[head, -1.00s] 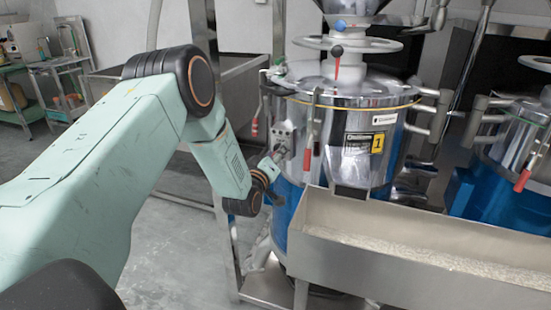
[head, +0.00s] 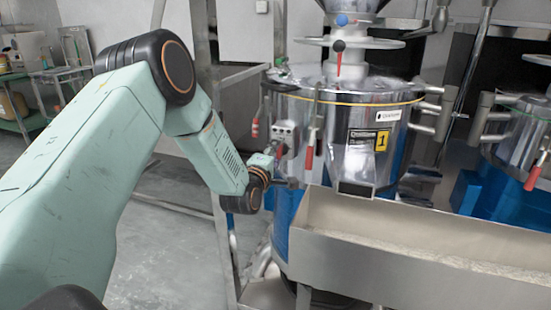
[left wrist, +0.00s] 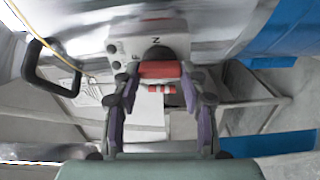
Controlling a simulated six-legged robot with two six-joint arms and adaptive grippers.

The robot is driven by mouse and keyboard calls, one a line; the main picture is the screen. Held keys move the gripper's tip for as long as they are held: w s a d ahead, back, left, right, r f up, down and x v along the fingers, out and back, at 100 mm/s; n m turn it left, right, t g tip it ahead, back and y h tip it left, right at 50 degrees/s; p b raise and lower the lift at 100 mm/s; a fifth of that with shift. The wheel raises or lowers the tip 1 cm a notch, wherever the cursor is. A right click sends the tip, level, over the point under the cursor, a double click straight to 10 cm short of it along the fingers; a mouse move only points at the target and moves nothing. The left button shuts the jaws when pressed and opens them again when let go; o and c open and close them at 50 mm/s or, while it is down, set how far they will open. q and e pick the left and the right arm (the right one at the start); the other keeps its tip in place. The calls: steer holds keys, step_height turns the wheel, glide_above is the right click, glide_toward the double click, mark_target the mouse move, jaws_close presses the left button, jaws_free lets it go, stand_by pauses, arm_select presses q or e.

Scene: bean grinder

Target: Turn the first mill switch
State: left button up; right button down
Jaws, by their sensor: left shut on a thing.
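The first mill (head: 345,125) is a shiny metal drum with a yellow "1" label and a blue lower body. Its switch box (head: 286,132) is a small grey block on the drum's left side. In the left wrist view the switch box (left wrist: 120,45) carries a dark round switch with a red handle (left wrist: 160,69). My left gripper (head: 273,150) is at the switch box. In the left wrist view its purple-sided fingers (left wrist: 160,78) stand on both sides of the red handle and are shut on it. My right gripper is not in view.
A metal trough (head: 410,245) with pale grains stands in front of the mill. Red-handled clamps (head: 309,150) hang on the drum near my left gripper. A second mill (head: 515,150) stands at the right. A metal frame (head: 222,200) rises left of the mill.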

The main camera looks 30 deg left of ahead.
arm_select(q)
steer(key=shift+n, duration=0.4)
steer(key=o, duration=1.1)
steer(key=shift+o, duration=0.2)
steer(key=shift+s, duration=0.1)
steer(key=v, duration=1.2)
steer(key=shift+f, duration=0.15)
